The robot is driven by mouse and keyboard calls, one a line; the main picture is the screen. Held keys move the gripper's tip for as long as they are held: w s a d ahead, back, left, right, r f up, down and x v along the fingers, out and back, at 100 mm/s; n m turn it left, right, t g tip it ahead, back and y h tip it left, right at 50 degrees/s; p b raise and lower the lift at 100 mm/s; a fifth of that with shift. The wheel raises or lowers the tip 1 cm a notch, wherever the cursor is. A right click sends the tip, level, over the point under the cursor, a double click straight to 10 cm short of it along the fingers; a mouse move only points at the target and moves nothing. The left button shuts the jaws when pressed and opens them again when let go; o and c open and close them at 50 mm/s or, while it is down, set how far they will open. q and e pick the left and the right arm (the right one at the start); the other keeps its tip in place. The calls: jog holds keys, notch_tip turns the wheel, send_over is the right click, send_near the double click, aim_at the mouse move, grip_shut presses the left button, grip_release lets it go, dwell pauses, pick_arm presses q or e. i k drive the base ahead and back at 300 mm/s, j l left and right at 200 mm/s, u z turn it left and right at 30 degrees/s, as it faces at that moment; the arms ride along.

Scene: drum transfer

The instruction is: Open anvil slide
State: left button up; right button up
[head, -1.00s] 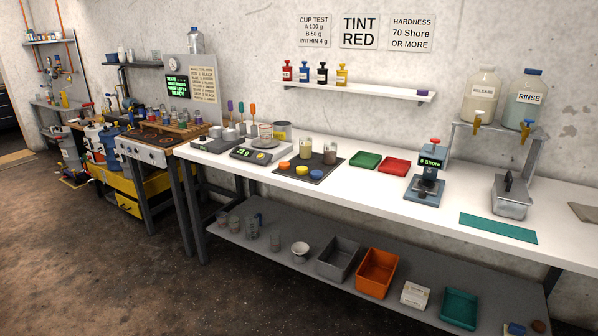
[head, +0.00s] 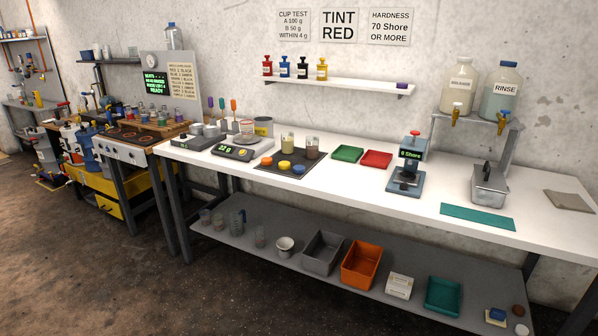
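The hardness tester (head: 404,181) stands on the white bench right of centre in the head view. It has a red knob on top, a green display reading "0 Shore", a dark post and a grey-blue base. Its anvil slide is too small to tell apart from the base, so I cannot tell whether it is open or shut. Neither of my grippers is in view, and nothing touches the tester.
A green tray (head: 347,153) and a red tray (head: 376,159) lie left of the tester. Two jugs stand on a raised shelf behind. The bench (head: 345,187) is clear in front.

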aim_at(405, 178)
jog(key=i+l, duration=0.25)
jog(key=i, duration=0.25)
jog(key=i+l, duration=0.3)
jog(key=i, duration=0.2)
jog(key=i+l, duration=0.25)
jog(key=i, duration=0.25)
jog(key=i+l, duration=0.3)
jog(key=i, duration=0.15)
jog(key=i+j+u, duration=0.05)
